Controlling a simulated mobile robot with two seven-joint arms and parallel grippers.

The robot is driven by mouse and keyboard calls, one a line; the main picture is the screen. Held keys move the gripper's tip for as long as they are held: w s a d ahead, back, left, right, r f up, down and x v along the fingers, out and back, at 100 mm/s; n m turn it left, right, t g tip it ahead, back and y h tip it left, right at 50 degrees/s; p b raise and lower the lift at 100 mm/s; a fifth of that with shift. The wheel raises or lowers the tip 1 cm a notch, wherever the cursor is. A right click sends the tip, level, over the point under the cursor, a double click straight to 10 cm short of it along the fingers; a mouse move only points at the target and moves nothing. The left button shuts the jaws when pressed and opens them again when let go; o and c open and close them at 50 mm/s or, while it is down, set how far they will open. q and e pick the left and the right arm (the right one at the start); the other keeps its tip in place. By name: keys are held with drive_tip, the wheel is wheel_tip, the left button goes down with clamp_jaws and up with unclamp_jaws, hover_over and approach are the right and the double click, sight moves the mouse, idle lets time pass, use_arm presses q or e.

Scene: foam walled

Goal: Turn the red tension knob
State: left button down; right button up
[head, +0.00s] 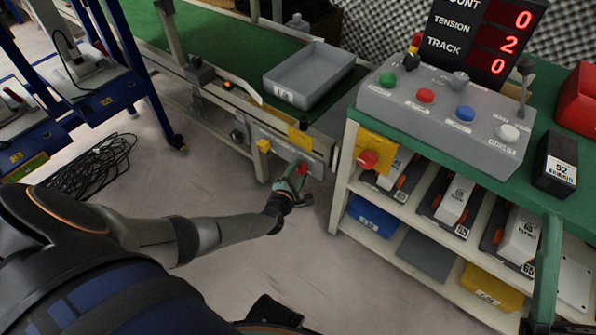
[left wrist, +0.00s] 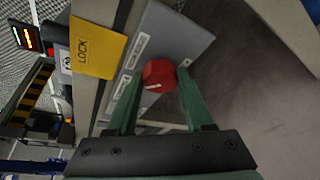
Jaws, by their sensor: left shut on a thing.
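The red tension knob (left wrist: 158,75) sits on a grey panel (left wrist: 178,40) with white labels, and a white pointer line shows on its face. In the head view the knob (head: 303,168) is small and partly covered by my left gripper (head: 293,179). In the left wrist view my left gripper (left wrist: 160,85) has its green fingers on either side of the knob, shut on it. The display (head: 480,38) reads COUNT 0, TENSION 2, TRACK 0.
A yellow LOCK tag (left wrist: 92,46) hangs beside the panel. A grey tray (head: 310,76) sits on the green conveyor. Black cables (head: 88,165) lie on the floor.

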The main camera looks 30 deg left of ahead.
use_arm(q)
drive_tip(key=m+b, duration=0.1)
drive_tip(key=m+t+y+b, duration=0.1)
drive_tip(key=m, duration=0.1)
drive_tip(key=shift+d+f+m, duration=0.1)
drive_tip(key=shift+f+m, duration=0.2)
drive_tip(key=shift+m+t+y+b, duration=0.4)
drive_tip(key=shift+m+t+b, duration=0.2)
drive_tip(key=shift+m, duration=0.7)
drive_tip(key=shift+c, duration=1.4)
unclamp_jaws()
drive_tip(key=p+v, duration=0.5)
drive_tip(key=v, duration=0.7)
drive_tip(key=shift+s, duration=0.25)
